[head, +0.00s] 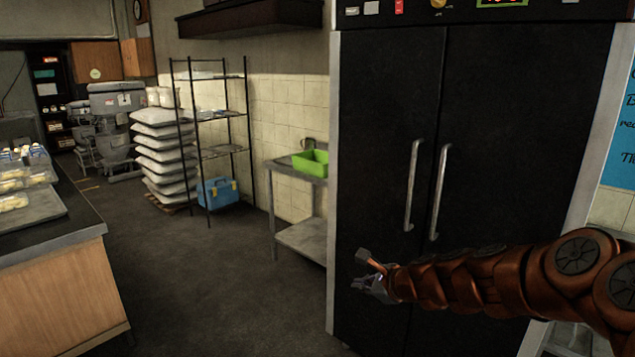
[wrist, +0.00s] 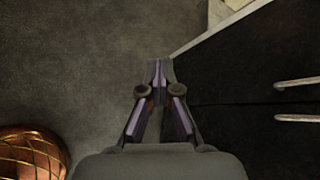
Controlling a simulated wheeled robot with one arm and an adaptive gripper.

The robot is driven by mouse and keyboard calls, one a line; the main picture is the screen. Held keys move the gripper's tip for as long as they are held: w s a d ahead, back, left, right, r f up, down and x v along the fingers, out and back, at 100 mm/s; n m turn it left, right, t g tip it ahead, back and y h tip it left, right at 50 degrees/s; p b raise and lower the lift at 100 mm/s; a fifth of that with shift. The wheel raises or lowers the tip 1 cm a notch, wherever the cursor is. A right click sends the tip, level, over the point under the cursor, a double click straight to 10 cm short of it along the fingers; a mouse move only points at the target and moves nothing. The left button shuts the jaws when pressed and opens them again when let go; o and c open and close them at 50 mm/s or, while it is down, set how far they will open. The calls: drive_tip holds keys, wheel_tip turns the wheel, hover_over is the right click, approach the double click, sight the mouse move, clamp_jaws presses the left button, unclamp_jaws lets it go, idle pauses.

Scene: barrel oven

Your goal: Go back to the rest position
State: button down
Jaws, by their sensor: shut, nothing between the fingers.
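My gripper (head: 370,285) is in front of the lower part of the tall black double-door oven cabinet (head: 385,100) in the head view. My copper-coloured arm reaches in from the right edge, nearly level. In the wrist view my gripper (wrist: 158,70) points along the cabinet's edge, its fingertips together with nothing between them. Both cabinet doors look closed. The two metal handles (head: 413,185) are above and to the right of the gripper, apart from it.
A wood-fronted counter (head: 60,290) with trays stands at left. A steel table (head: 300,233) with a green bin (head: 311,162) stands left of the cabinet. A wire rack (head: 210,115), stacked sacks (head: 163,155) and a blue toolbox (head: 219,193) are behind. The dark floor (head: 200,290) between is clear.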

drive_tip(key=s+a+r+n+g, duration=0.1)
drive_tip(key=s+a+n+g, duration=0.2)
drive_tip(key=s+n, duration=0.45)
drive_tip(key=s+a+r+n+g, duration=0.15)
drive_tip(key=s+a+n, duration=0.3)
drive_tip(key=s, duration=0.65)
drive_tip(key=s+d+f+n+g+h, duration=0.2)
drive_tip(key=s+d+n, duration=0.3)
drive_tip(key=s, duration=0.7)
drive_tip(key=s+d+f+n+g+h, duration=0.2)
drive_tip(key=s+d+n+g+h, duration=0.2)
drive_tip(key=s+d, duration=0.6)
drive_tip(key=s+n, duration=0.1)
drive_tip(key=s, duration=0.2)
drive_tip(key=shift+s, duration=0.15)
drive_tip(key=c, duration=1.9)
unclamp_jaws()
drive_tip(key=shift+f, duration=0.1)
